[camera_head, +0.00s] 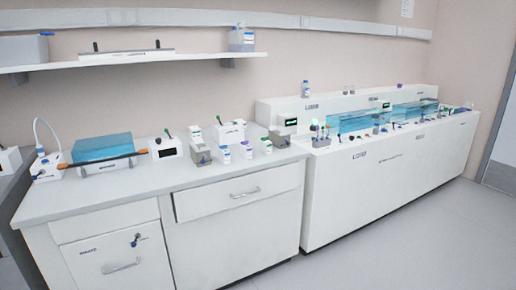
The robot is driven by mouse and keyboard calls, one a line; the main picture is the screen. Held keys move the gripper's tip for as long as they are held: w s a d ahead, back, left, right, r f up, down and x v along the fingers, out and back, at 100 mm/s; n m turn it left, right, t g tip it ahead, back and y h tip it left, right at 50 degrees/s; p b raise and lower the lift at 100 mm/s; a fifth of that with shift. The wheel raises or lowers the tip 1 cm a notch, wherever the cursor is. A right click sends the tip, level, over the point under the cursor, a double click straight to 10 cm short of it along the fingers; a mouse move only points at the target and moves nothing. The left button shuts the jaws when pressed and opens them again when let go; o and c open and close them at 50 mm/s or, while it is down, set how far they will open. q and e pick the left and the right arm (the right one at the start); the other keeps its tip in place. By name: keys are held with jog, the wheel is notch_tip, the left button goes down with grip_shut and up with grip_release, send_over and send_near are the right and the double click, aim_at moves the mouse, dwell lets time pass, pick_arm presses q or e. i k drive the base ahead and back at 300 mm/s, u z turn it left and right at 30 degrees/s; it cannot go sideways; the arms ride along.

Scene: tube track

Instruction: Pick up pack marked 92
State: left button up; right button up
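No marking 92 can be read at this distance, so I cannot tell which item is the pack. Several small white containers with blue or purple bands stand on the white counter (110,195): one on the left (224,155), one in the middle (247,150) and one on the right (266,146). A grey boxy item (200,153) stands just left of them, and a darker one (279,140) stands to their right. Neither of my grippers is in view.
A blue-covered device (102,147) and a white box with a dark display (165,149) stand on the counter's left part. A long white bench (390,180) with blue-covered tanks adjoins on the right. A shelf (130,60) hangs above. The floor at right is clear.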

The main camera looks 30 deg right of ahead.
aim_at(246, 150)
jog(key=z, duration=0.6)
jog(key=i, duration=1.5)
jog(key=z, duration=0.35)
